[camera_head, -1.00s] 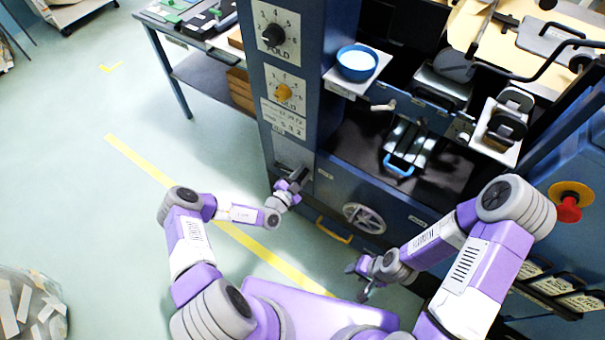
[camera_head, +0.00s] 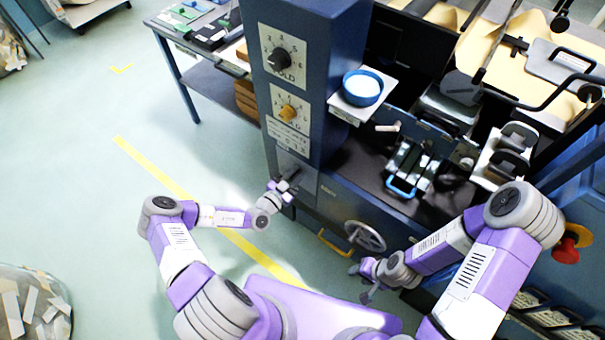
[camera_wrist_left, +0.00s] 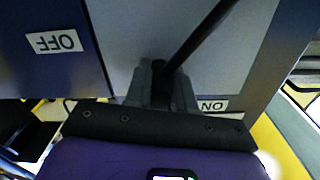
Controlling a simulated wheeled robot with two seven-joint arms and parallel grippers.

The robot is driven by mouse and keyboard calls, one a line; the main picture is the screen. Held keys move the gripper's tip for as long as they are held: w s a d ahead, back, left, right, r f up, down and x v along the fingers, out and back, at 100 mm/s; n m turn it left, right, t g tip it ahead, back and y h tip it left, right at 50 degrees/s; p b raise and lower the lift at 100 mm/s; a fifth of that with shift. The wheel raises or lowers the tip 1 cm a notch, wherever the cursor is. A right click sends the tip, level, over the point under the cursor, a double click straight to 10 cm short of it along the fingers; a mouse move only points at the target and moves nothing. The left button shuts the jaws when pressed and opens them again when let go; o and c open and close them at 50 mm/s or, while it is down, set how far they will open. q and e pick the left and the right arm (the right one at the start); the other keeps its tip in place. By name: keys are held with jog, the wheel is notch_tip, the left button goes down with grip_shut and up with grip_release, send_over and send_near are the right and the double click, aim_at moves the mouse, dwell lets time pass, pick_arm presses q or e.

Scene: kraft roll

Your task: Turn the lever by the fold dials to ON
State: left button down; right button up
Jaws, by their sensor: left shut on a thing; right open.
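The lever (camera_head: 293,173) is on a light plate (camera_head: 305,178) low on the blue column, below the fold dials (camera_head: 283,56) and (camera_head: 289,111). My left gripper (camera_head: 281,188) is at the lever. In the left wrist view the lever is a dark bar (camera_wrist_left: 200,38) slanting down into my left gripper (camera_wrist_left: 161,85), which is shut on it. The OFF label (camera_wrist_left: 54,42) is upside down at the left there. The ON label (camera_wrist_left: 212,105) is close beside the right finger, partly hidden. My right gripper (camera_head: 366,282) is open and empty, away from the lever.
A handwheel (camera_head: 365,236) and a yellow handle (camera_head: 334,243) are on the machine front, right of my left gripper. A blue bowl (camera_head: 361,88) stands on a small shelf above. A red button (camera_head: 566,250) is at the far right.

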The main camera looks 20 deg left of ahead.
pick_arm(q)
jog(key=a, duration=0.2)
jog(key=w+a+r, duration=0.1)
jog(key=w+a, duration=0.1)
jog(key=a, duration=0.1)
jog(key=shift+a+r, duration=0.35)
jog(key=shift+r, duration=0.05)
jog(key=shift+w+a+r+b, duration=0.1)
jog(key=shift+w+a+b, duration=0.05)
jog(key=shift+a, duration=0.4)
jog(key=shift+w+a+b, duration=0.15)
jog(key=shift+a, duration=0.45)
jog(key=c, duration=1)
grip_release()
jog(key=shift+r, duration=0.1)
jog(key=p, duration=0.2)
send_near(283, 153)
jog(key=shift+s+a, duration=0.2)
jog(key=shift+s, duration=0.35)
